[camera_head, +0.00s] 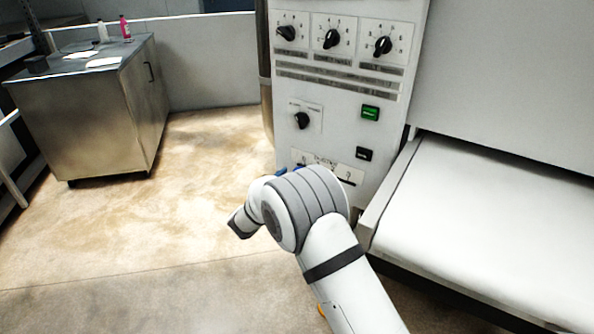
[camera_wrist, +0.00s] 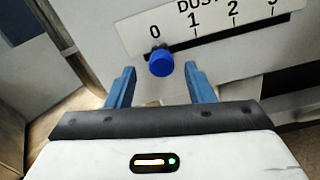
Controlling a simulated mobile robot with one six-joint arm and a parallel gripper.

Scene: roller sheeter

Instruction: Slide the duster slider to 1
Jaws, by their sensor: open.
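In the wrist view, the duster slider's blue knob (camera_wrist: 161,64) stands out from a dark slot under a white label strip (camera_wrist: 215,22) marked 0, 1, 2 and 3. The knob is just right of below the 0 mark and left of the 1. My gripper (camera_wrist: 158,84) is open, with one blue finger on each side of the knob, and the knob shows between the fingertips. I cannot tell whether a finger touches it. In the head view, my arm hides the knob and most of the gripper; part of the duster label (camera_head: 325,163) shows beyond the wrist.
The control panel (camera_head: 340,90) also bears several black rotary knobs, a green button (camera_head: 370,113) and a black button (camera_head: 364,154). A white conveyor bed (camera_head: 480,215) lies to the right. A steel cabinet (camera_head: 95,110) stands at the left. The floor between is clear.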

